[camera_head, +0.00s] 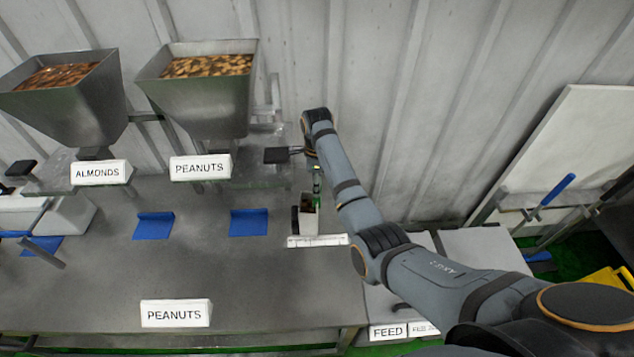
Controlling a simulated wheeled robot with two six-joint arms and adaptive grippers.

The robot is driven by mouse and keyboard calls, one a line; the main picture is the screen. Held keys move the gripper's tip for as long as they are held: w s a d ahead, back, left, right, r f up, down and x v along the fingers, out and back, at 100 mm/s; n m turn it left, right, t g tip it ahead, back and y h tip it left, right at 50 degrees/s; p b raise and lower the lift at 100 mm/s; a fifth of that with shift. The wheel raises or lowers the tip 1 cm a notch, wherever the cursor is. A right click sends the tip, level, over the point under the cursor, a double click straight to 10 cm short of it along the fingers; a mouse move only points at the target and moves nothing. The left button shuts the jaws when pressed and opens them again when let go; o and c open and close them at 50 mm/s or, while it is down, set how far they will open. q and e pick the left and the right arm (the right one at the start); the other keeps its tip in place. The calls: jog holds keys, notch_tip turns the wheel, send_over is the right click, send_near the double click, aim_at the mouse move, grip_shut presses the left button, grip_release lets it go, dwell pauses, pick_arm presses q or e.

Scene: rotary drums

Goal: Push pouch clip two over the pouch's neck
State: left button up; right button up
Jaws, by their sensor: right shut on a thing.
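A small pouch (309,222), pale with a dark upper part, stands upright at the right part of the steel table, behind a white strip. My right arm reaches in from the lower right. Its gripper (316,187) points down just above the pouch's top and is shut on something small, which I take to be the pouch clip. The clip itself is too small and too covered by the gripper to make out. I cannot tell whether it touches the pouch's neck. My left gripper is not in view.
Two steel hoppers, almonds (75,100) and peanuts (200,95), stand at the back left. Blue scoop-like pieces (153,225) (248,222) lie on the table (110,270). A peanuts sign (176,313) stands in front. A black handle (276,155) sits close left of my right wrist.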

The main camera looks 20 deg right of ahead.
jog(key=o, duration=1)
jog(key=shift+r, duration=0.1)
notch_tip(320, 180, up, 7)
jog(key=shift+r, duration=0.15)
